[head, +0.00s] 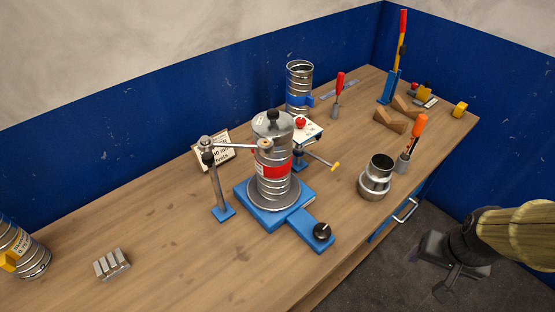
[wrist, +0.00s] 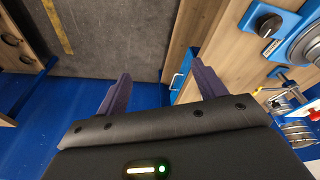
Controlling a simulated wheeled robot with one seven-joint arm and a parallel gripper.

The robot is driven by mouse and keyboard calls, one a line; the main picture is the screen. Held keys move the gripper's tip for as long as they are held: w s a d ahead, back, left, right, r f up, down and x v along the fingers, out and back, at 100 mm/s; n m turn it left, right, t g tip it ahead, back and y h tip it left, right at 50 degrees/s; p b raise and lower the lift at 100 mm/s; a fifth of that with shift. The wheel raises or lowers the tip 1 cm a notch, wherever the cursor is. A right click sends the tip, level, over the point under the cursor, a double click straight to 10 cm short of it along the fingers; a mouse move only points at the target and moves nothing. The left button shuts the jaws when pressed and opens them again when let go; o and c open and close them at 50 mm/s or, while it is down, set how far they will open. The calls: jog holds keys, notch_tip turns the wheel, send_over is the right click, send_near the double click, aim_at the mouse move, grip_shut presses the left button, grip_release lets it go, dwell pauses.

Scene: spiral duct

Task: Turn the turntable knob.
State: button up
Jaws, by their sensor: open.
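The turntable knob (head: 322,231) is a black round knob on the blue arm that sticks out from the turntable base toward the front edge of the bench. It also shows at the upper right of the wrist view (wrist: 269,25). The blue turntable (head: 277,205) carries an upright spiral duct (head: 271,150) with a red band and a black knob on top. My gripper (wrist: 160,85) is open and empty, its two dark fingers spread in front of the bench edge, to the left of the knob in the wrist view.
A post with a horizontal arm (head: 217,183) stands left of the duct. A metal duct fitting (head: 375,180) and a cup with an orange-handled tool (head: 404,160) stand to the right. A drawer handle (head: 405,210) sticks out from the bench front. The bench's front left is mostly clear.

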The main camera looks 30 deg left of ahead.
jog(key=w+a+g, duration=0.1)
jog(key=w+a, duration=0.5)
jog(key=a, duration=0.4)
jog(key=r+g, duration=0.2)
send_over(323, 230)
jog(key=shift+a+f+m, duration=0.1)
jog(key=shift+f+m, duration=0.15)
jog(key=shift+m, duration=0.15)
jog(key=shift+f, duration=0.15)
notch_tip(323, 230, down, 17)
jog(key=shift+f+p, duration=0.1)
jog(key=shift+p, duration=1.1)
jog(key=c, duration=1)
